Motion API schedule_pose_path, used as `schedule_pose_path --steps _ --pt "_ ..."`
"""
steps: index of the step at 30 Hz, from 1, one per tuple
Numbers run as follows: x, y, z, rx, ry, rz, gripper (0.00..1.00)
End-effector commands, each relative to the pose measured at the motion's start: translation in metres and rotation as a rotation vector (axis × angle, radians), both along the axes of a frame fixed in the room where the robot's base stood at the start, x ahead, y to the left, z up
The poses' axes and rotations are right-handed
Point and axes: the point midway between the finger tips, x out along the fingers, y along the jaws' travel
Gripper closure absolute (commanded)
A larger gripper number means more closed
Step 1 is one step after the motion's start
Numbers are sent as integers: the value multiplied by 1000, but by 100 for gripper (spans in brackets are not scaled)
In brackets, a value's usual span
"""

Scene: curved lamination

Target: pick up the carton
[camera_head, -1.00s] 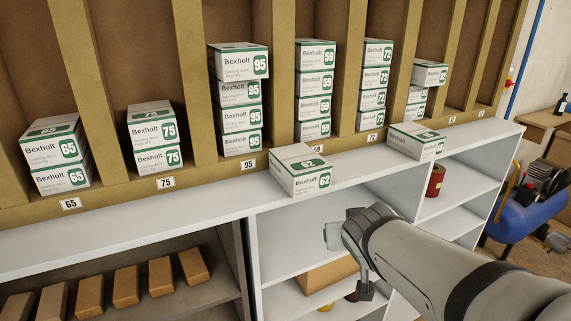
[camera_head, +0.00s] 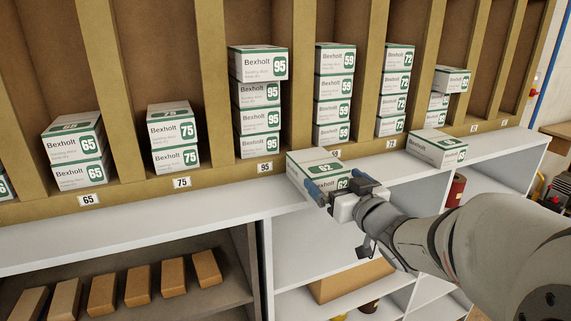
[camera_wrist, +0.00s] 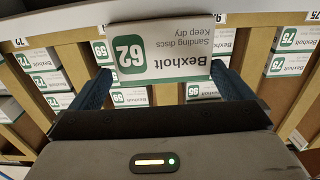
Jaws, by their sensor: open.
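A white and green Bexholt carton marked 62 (camera_head: 318,164) lies on the white shelf top, in front of the cubbies. My gripper (camera_head: 342,187) is in front of it and partly hides its front face. In the wrist view the carton (camera_wrist: 160,50) appears upside down, reading "Sanding discs", just ahead of my gripper (camera_wrist: 163,85). Its two blue fingers stand apart, one towards each side of the carton. The gripper is open and holds nothing. Whether the fingers touch the carton I cannot tell.
Stacked Bexholt cartons stand in the cubbies behind, including a tall stack of 95s (camera_head: 259,105). Another carton (camera_head: 437,148) lies on the shelf top to the right. The shelf top (camera_head: 180,218) left of the 62 carton is clear. Brown blocks (camera_head: 139,284) sit below.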

Motion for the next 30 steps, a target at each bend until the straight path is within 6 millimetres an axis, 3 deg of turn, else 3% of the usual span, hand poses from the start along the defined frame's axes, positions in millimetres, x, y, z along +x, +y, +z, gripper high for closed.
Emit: schedule_pose_path --steps 18,27,30 --pt "65 24 5 0 0 0 0" --pt "69 25 4 -1 0 -1 0" --pt "69 25 4 -1 0 0 8"
